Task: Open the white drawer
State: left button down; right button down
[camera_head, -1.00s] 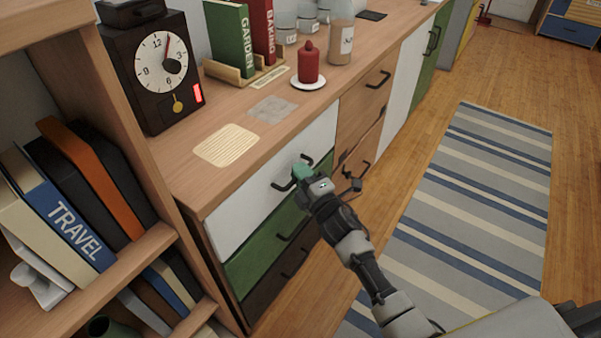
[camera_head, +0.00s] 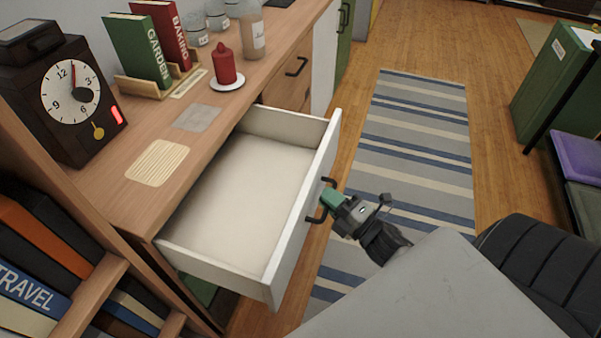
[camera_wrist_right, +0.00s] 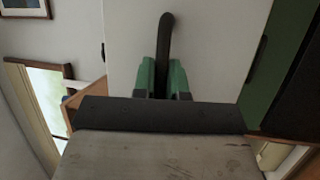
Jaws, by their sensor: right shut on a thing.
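The white drawer (camera_head: 301,217) stands far out of the cabinet in the head view, and its pale inside is empty. Its dark handle (camera_head: 311,217) is on the white front. My right gripper (camera_head: 330,198), with green fingertips, is shut on that handle. In the right wrist view the handle (camera_wrist_right: 164,50) runs between the two green fingers (camera_wrist_right: 163,78), with the white front (camera_wrist_right: 215,40) behind it. My left gripper is not in view.
A wooden counter (camera_head: 140,205) above the drawer holds a clock (camera_head: 68,98), books (camera_head: 140,48) and a red candle (camera_head: 223,65). A bookshelf stands at lower left. A striped rug (camera_head: 415,130) covers open floor to the right.

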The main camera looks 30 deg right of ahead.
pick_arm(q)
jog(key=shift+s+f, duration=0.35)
pick_arm(e)
jog(key=shift+s+d, duration=0.45)
jog(key=shift+s, duration=0.2)
jog(key=shift+s+d, duration=0.45)
jog(key=shift+s, duration=0.15)
jog(key=c, duration=1.2)
grip_release()
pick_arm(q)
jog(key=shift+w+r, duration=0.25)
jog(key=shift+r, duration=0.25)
pick_arm(e)
jog(key=v, duration=1)
jog(key=shift+s+d, duration=0.15)
jog(key=shift+s, duration=0.2)
